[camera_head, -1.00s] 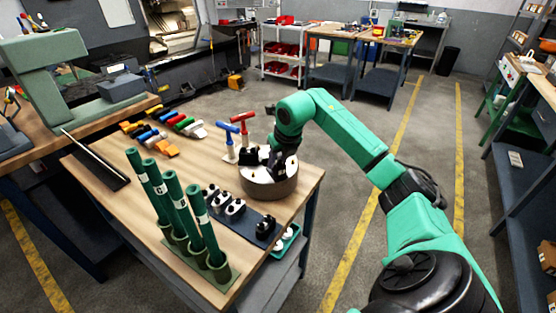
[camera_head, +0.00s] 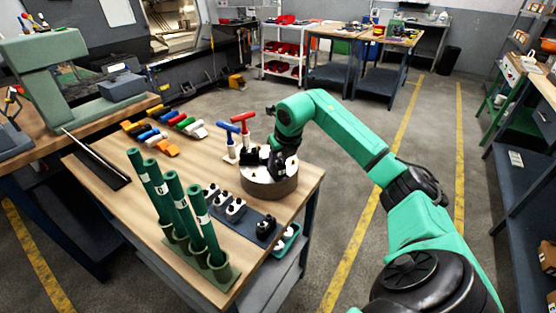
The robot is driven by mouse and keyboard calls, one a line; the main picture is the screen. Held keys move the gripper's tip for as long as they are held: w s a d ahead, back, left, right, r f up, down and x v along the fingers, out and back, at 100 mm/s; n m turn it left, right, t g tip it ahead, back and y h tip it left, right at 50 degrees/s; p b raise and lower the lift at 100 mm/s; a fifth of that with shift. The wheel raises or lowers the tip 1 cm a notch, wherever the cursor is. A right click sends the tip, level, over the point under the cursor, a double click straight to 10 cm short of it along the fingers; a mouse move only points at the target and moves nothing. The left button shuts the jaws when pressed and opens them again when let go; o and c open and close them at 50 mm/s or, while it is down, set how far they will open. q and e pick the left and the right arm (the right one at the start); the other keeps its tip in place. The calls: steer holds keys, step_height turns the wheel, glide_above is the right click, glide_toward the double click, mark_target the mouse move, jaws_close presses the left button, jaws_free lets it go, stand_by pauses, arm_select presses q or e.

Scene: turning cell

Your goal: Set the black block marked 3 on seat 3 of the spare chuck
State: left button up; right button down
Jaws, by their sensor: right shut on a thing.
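The spare chuck (camera_head: 268,188) is a round metal disc with a pale top near the right edge of the wooden table. My right gripper (camera_head: 276,170) points down over the chuck's top, at its right half. It is shut on a dark thing, most likely a black block, that barely shows against the dark fingers. I cannot read a number on it, nor tell whether it touches a seat. Another black block (camera_head: 250,157) sits on the chuck's far left part. One more black block (camera_head: 266,228) stands on the dark blue strip (camera_head: 244,220) in front. My left gripper is out of view.
White-topped blocks (camera_head: 235,209) share the strip. Tall green tubes (camera_head: 172,205) stand at the table's front. Red (camera_head: 244,122) and blue-handled (camera_head: 229,136) T-keys stand close behind the chuck. A green tray (camera_head: 286,243) is at the right edge.

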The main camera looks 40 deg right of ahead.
steer(key=shift+f, duration=0.35)
stand_by(0.3)
steer(key=shift+c, duration=2.3)
jaws_free()
steer(key=shift+f, duration=0.1)
steer(key=shift+s+r+b, duration=0.1)
steer(key=shift+r+b, duration=0.25)
steer(key=b+v, duration=0.1)
steer(key=v, duration=1.3)
steer(key=shift+s+a, duration=0.1)
steer(key=shift+s, duration=0.05)
